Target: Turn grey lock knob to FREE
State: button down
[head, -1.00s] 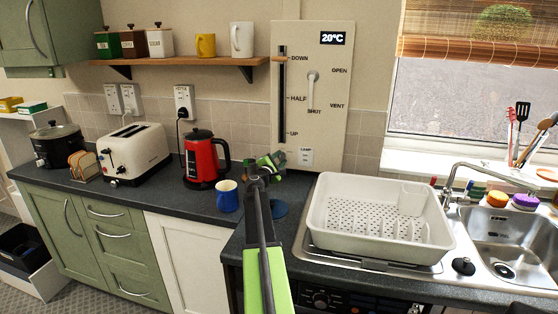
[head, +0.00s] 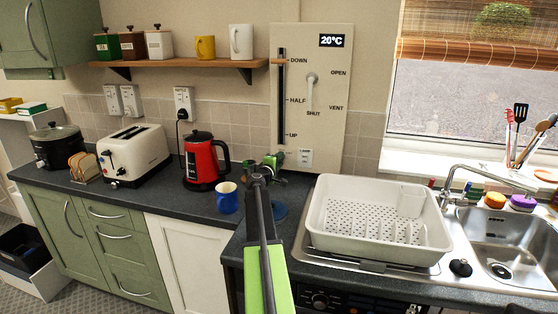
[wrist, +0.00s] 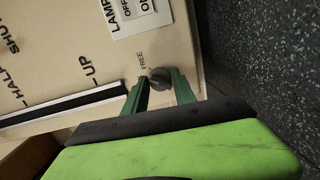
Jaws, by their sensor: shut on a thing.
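The grey lock knob (wrist: 160,79) is small, dark and round, low on the cream wall panel (wrist: 75,75) in the wrist view. The word FREE is printed beside it; which way its pointer faces is too small to tell. My gripper (wrist: 159,81) has its two green fingers on either side of the knob and is shut on it. In the head view my gripper (head: 271,163) is at the panel's lower left edge, above the worktop, and the knob is hidden there.
A lamp switch (head: 305,157) sits just right of my gripper. The blue mug (head: 227,198) and red kettle (head: 201,160) stand to the left on the worktop. The white dish rack (head: 375,222) stands to the right.

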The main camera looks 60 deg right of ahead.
jog(key=m, duration=0.4)
jog(key=shift+p, duration=0.3)
jog(key=shift+d+m, duration=0.1)
jog(key=shift+m, duration=0.2)
jog(key=c, duration=1)
grip_release()
jog(key=shift+s, duration=0.1)
jog(key=shift+c, duration=0.2)
jog(key=p+v, duration=0.1)
jog(key=v, duration=1.6)
jog(key=shift+s+r+p, duration=0.3)
jog(key=shift+p, duration=0.1)
